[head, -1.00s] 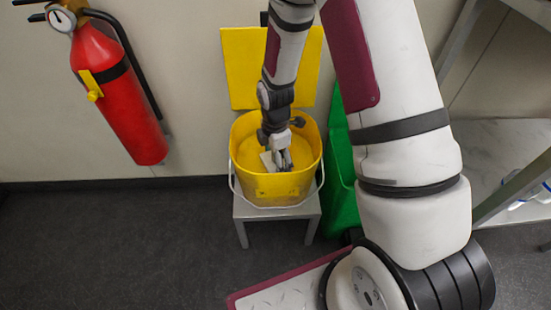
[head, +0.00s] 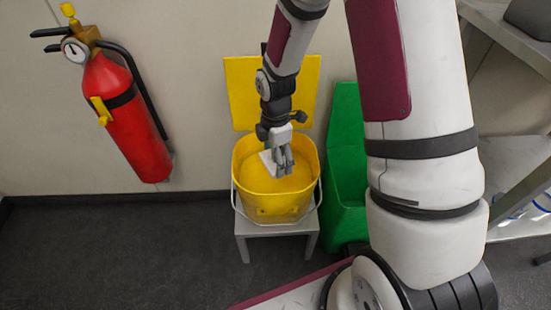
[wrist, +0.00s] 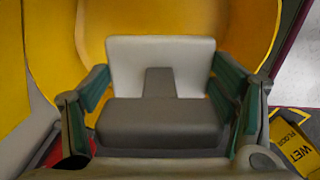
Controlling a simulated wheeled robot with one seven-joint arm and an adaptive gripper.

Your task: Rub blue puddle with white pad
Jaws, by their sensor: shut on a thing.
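My gripper (head: 284,162) points down into the open top of a yellow bucket (head: 268,208). It is shut on the white pad (head: 268,163), which shows as a pale flat piece beside the fingers. In the wrist view the pad (wrist: 160,50) sits upright between the two fingers, with a grey block in front of it. The yellow bucket wall (wrist: 250,30) fills the background there. No blue puddle shows in these views.
The bucket stands on a small grey stool (head: 277,229). A green bin (head: 346,190) is right beside it. A red fire extinguisher (head: 125,120) hangs on the left wall. A yellow wet-floor sign (wrist: 297,148) shows at lower right in the wrist view. The dark floor at left is clear.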

